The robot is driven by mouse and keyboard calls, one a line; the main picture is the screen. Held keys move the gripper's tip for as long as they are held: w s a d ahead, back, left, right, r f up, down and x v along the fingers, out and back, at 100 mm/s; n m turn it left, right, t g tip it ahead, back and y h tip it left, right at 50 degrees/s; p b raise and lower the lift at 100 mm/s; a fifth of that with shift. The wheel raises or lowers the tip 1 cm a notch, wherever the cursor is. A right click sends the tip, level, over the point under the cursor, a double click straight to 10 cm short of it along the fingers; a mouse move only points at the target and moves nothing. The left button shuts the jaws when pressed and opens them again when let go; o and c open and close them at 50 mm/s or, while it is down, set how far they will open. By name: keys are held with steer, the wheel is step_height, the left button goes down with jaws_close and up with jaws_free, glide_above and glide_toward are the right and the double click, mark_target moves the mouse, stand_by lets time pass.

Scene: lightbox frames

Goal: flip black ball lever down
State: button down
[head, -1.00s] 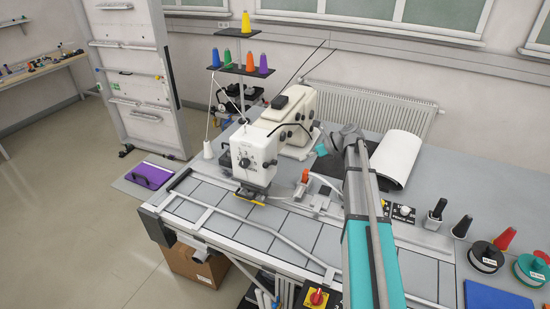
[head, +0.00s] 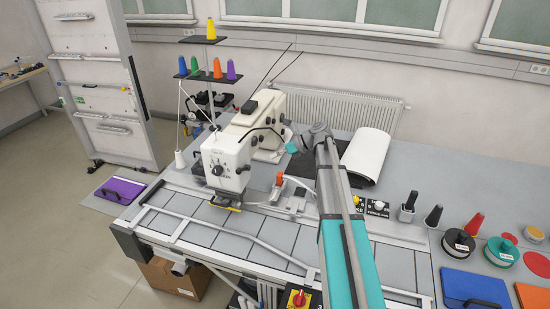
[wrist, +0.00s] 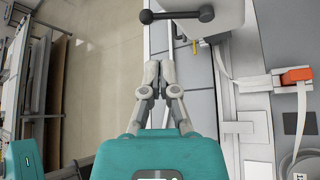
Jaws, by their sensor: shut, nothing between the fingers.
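The black ball lever (wrist: 178,15) is a dark bar with a round ball at its left end, at the top of the wrist view against the white sewing machine (wrist: 228,15). In the head view a thin black bent lever (head: 268,131) stands out from the white machine (head: 227,158), near my gripper (head: 290,141). In the wrist view my gripper (wrist: 160,70) is shut and empty. Its fingertips point toward the bar, below it in the picture, with a visible gap. In the head view the fingers are too small to make out.
An orange-topped lever (head: 280,179) stands right of the machine head. A thread stand (head: 208,74) with several coloured cones rises behind. Grey table panels (head: 187,231) in front are clear.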

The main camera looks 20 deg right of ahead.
mark_target(242, 170)
steer(key=b+x, duration=0.5)
steer(key=x, duration=0.7)
